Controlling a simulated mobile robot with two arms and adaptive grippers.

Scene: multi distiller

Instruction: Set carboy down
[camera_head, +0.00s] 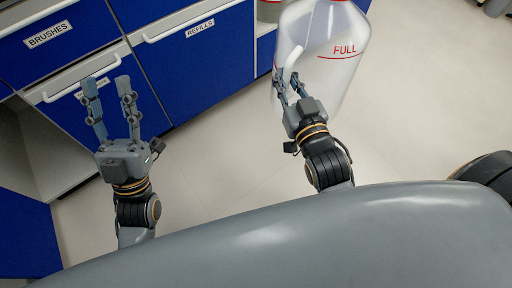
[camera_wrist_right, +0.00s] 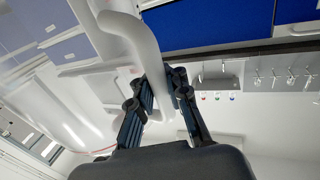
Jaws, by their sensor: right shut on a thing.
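The carboy (camera_head: 347,75) is a large translucent white bottle with a red line and the word FULL, at the top centre-right of the head view. Its top is cut off by the frame edge. My right gripper (camera_head: 290,85) is shut on its white side handle (camera_head: 295,57). The curved handle also shows between the fingers in the right wrist view (camera_wrist_right: 142,45). I cannot tell whether the carboy's base touches the floor. My left gripper (camera_head: 107,88) is open and empty, with its fingers apart, in front of the blue drawers.
Blue cabinets (camera_head: 205,70) with drawers labelled BRUSHES and REFILLS line the left and back. A dark round object (camera_head: 488,172) is at the right edge. The pale floor (camera_head: 430,100) is clear to the right of the carboy.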

